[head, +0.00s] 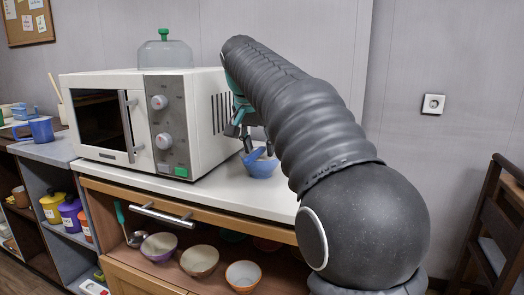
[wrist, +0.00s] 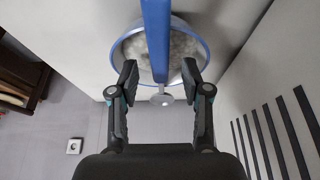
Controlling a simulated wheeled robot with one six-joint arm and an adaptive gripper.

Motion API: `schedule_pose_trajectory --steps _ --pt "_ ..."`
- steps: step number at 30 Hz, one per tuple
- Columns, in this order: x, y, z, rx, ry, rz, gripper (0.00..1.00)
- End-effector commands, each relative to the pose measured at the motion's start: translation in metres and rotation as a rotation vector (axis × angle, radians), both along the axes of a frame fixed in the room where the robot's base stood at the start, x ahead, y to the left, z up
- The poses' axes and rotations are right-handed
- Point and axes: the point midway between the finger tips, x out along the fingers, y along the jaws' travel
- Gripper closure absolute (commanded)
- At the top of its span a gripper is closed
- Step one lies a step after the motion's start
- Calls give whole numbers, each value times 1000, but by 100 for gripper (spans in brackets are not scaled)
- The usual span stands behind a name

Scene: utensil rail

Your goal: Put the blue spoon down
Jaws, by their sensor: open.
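A blue spoon (wrist: 156,40) shows in the wrist view as a long blue handle with a small metal end towards my gripper. It passes over a blue bowl (wrist: 203,50) with a greyish inside; I cannot tell whether it touches the rim. In the head view the blue bowl (head: 262,170) stands on the white counter, right of the microwave. My gripper (wrist: 160,72) is open, its fingers on either side of the spoon with gaps. In the head view my gripper (head: 241,138) is just above the bowl, partly hidden by my arm.
A white microwave (head: 190,125) with a glass dome (head: 165,53) on top stands close left of my gripper. The white counter (head: 225,192) is clear in front of the bowl. Several bowls sit on the shelf below.

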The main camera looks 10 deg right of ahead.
Motion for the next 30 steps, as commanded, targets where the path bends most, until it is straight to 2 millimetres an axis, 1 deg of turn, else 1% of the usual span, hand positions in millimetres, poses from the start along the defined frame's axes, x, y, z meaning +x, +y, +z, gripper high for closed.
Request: schedule_pose_trajectory --steps 14,17,18,20,30 --pt "0 0 -3 0 0 0 52" --pt "0 0 -3 -1 -1 0 75" --pt "0 0 -3 -1 -1 0 85" --pt "0 0 -3 0 0 0 100" --pt "0 0 -3 0 0 0 100"
